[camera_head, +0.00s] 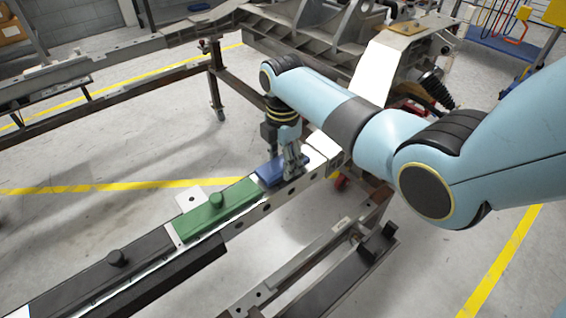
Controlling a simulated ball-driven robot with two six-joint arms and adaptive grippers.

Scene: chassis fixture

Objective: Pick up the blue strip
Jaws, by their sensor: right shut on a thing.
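The blue strip (267,175) lies along the rail at the far end of the row of strips, just beyond the green one. My right gripper (290,168) points down over it and is shut on it. The gripper's fingers cover part of the strip's right side. I cannot tell whether the strip is lifted off the rail. My left gripper is not in view.
A green strip (222,208) with a knob and a black strip (112,275) with a knob lie on the same rail, nearer and to the left. The chassis frame (300,42) stands behind. Grey floor (130,150) is clear at left.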

